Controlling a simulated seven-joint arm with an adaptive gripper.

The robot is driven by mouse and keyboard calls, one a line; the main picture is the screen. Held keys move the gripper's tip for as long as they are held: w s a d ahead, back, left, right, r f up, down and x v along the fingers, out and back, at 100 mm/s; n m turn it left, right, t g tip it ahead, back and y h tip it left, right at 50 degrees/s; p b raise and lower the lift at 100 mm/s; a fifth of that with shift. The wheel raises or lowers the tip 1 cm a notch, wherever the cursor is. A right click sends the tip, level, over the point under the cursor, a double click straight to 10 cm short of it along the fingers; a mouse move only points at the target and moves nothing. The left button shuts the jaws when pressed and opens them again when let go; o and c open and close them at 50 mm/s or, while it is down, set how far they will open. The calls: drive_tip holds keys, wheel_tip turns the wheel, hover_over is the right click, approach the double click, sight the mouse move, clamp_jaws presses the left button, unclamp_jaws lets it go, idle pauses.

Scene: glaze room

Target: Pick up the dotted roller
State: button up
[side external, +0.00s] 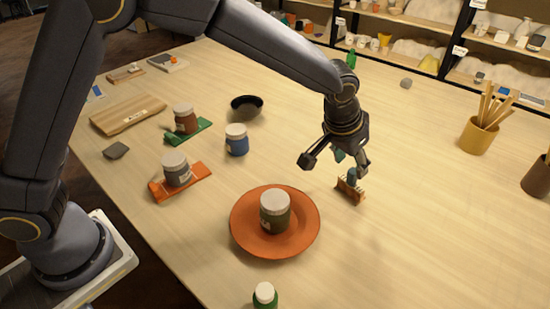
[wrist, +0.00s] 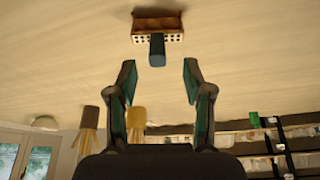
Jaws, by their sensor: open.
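I see no finger closed on the roller.
An orange plate (side external: 241,240) holding a dark green jar (side external: 275,212) is left of my gripper. A yellow tool cup (side external: 477,138) stands right. The table between cup and roller is clear.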

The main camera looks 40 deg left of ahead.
sight(353, 172)
drive_tip(key=x, duration=0.5)
drive_tip(key=shift+d+f, duration=0.1)
drive_tip(key=shift+d, duration=0.05)
drive_tip(key=shift+c, duration=0.3)
drive_tip(key=shift+s, duration=0.1)
clamp_jaws()
